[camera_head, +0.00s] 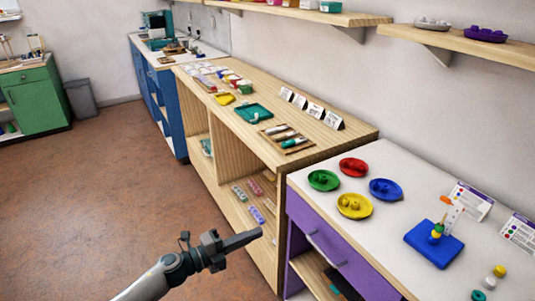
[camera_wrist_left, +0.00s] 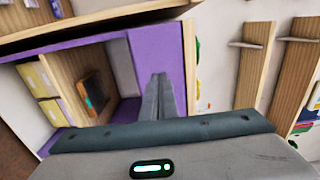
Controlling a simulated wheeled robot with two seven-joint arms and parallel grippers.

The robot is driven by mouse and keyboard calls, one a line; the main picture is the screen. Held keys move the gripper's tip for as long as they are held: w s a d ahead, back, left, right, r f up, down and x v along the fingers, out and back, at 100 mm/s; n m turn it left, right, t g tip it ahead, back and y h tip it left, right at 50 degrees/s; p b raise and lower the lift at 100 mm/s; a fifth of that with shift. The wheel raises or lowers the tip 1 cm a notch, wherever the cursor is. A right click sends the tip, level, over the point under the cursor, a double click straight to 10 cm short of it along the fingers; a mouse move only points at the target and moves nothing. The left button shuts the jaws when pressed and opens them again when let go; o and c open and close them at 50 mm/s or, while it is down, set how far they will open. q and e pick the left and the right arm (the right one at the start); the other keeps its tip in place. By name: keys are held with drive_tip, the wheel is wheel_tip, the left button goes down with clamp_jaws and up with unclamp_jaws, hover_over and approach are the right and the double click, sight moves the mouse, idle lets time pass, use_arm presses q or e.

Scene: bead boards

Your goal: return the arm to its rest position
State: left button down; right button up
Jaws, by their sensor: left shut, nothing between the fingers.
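My left gripper (camera_head: 243,240) is shut and empty in the head view. It is in the air in front of the wooden and purple cabinets, over the floor side, apart from the worktops. In the left wrist view its closed fingers (camera_wrist_left: 160,95) point toward the purple cabinet (camera_wrist_left: 155,50). My right gripper shows in neither view.
A white-topped purple cabinet (camera_head: 328,240) holds red, green, blue and yellow dishes (camera_head: 354,206) and a blue bead board (camera_head: 434,246) with loose beads nearby. A wooden shelf unit (camera_head: 240,150) stands beside it. The brown floor (camera_head: 110,190) at left is clear.

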use_arm(q)
drive_tip(key=s+a+f+n+t+y+p, duration=0.1)
drive_tip(key=s+a+f+n+y, duration=0.25)
drive_tip(key=f+n, duration=0.4)
drive_tip(key=s+a+f+n+t+y, duration=0.1)
drive_tip(key=s+a+f+n+y, duration=0.3)
drive_tip(key=f, duration=0.6)
drive_tip(key=s+a+f+n+t+y+p, duration=0.1)
drive_tip(key=s+a+f+n+y, duration=0.2)
drive_tip(key=f+n, duration=0.5)
drive_tip(key=s+f+n+g+y, duration=0.1)
drive_tip(key=s+f+n+g, duration=0.1)
drive_tip(key=s+f, duration=0.4)
drive_tip(key=s+f+n+g+y, duration=0.1)
drive_tip(key=s+f+n+g, duration=0.2)
drive_tip(key=s, duration=1)
drive_tip(key=s+f+n+g+y, duration=0.1)
drive_tip(key=s+f+n+g, duration=0.1)
drive_tip(key=s+f, duration=0.7)
drive_tip(key=shift+s+a+f+g, duration=0.15)
drive_tip(key=shift+a+f+g, duration=0.15)
drive_tip(key=shift+f, duration=0.2)
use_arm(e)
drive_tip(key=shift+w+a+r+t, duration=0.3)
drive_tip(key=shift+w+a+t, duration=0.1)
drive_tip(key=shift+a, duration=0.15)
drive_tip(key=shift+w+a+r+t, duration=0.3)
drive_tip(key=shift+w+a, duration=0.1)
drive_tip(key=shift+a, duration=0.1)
